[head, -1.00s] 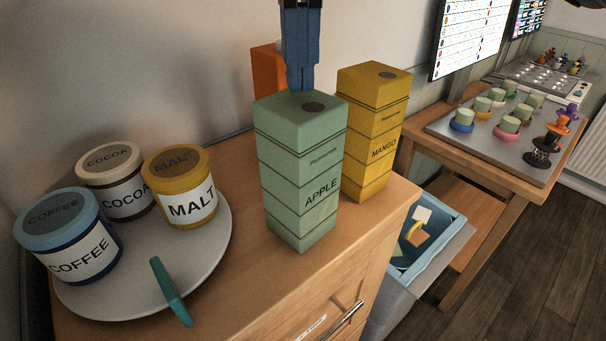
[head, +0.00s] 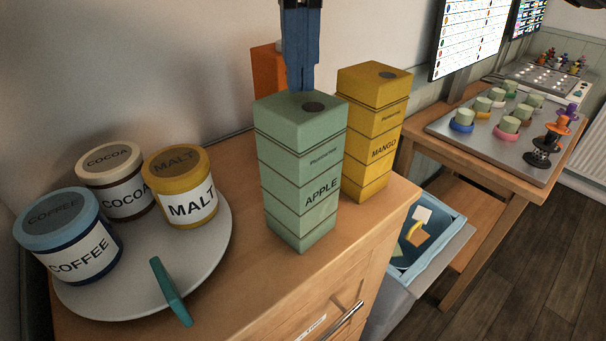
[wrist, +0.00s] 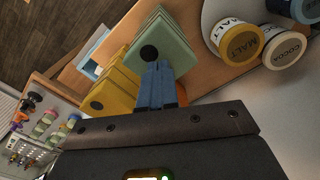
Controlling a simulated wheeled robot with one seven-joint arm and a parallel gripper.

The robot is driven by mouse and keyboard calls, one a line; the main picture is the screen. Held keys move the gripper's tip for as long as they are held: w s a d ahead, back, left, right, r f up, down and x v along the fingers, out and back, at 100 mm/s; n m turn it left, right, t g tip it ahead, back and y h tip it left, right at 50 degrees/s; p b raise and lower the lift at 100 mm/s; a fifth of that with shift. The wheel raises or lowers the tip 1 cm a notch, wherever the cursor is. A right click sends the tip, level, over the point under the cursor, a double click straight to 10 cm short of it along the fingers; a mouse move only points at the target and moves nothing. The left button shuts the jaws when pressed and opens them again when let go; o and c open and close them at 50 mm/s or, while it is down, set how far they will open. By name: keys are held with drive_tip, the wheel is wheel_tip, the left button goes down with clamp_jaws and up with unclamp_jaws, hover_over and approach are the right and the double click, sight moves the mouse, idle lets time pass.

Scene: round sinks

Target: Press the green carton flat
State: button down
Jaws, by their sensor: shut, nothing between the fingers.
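The green carton (head: 301,180), marked APPLE, stands upright at full height on the wooden cabinet top. It also shows in the wrist view (wrist: 172,47). My gripper (head: 301,88) points down with its blue fingers together and nothing between them. The fingertips are at the carton's top, beside the dark round cap; I cannot tell if they touch it. In the wrist view the closed fingers (wrist: 155,66) overlap the edge of the green top near the cap.
A yellow MANGO carton (head: 372,140) stands close on the right, and an orange carton (head: 268,74) stands behind. A round grey tray (head: 215,255) with COFFEE, COCOA and MALT jars is at left. A blue-lined bin (head: 440,245) stands below the cabinet's right side.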

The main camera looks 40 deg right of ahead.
drive_tip(key=shift+f+b, duration=2.55)
drive_tip(key=shift+f, duration=2.4)
drive_tip(key=shift+r, duration=0.1)
wheel_tip(320, 180, up, 10)
drive_tip(key=p, duration=1)
drive_tip(key=shift+r+p, duration=0.1)
drive_tip(key=shift+p, duration=0.25)
drive_tip(key=shift+s, duration=0.1)
